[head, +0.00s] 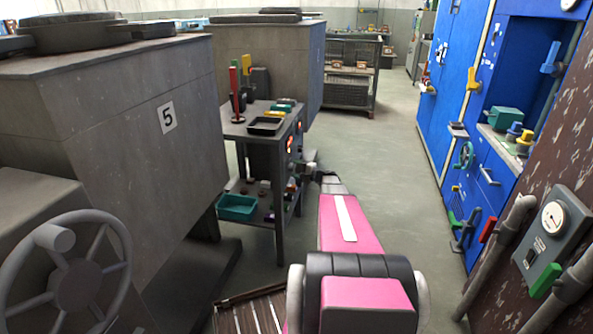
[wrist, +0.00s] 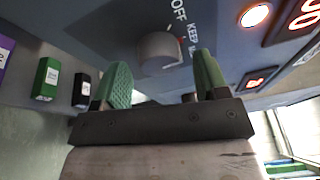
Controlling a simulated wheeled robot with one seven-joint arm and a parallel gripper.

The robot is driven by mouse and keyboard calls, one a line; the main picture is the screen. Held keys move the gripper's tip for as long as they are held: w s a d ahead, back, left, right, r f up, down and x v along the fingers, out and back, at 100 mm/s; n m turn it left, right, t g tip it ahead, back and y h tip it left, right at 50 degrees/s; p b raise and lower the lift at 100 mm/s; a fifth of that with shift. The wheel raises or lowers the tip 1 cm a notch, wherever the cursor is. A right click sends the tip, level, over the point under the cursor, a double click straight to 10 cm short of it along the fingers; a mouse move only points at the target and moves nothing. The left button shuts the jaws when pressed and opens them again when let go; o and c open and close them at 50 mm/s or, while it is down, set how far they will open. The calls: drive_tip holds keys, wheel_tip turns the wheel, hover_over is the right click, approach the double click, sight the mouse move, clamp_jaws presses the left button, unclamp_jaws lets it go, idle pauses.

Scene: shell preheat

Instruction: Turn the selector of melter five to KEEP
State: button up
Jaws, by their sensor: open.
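Melter five (head: 105,135) is the large grey block at the left of the head view, with a "5" plate. In the wrist view a round grey selector knob (wrist: 160,52) sits on a dark panel (wrist: 110,25). The labels OFF and KEEP show beside it, with a third label partly hidden by a finger. I cannot tell surely which label the knob points at. My gripper (wrist: 162,62) is open, its green fingers on either side of the knob in the picture; contact is not clear. In the head view my gripper (head: 312,170) is small beside the cart's panel.
The wrist view shows a lit red button (wrist: 256,15), a red display (wrist: 262,78), and green (wrist: 46,78) and black (wrist: 82,90) labelled blocks. The cart (head: 262,130) holds trays. Blue cabinets (head: 452,60) stand right; the floor (head: 385,160) between is clear.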

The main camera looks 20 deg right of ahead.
drive_tip(key=v, duration=1)
drive_tip(key=shift+s+d, duration=0.2)
drive_tip(key=shift+s, duration=0.1)
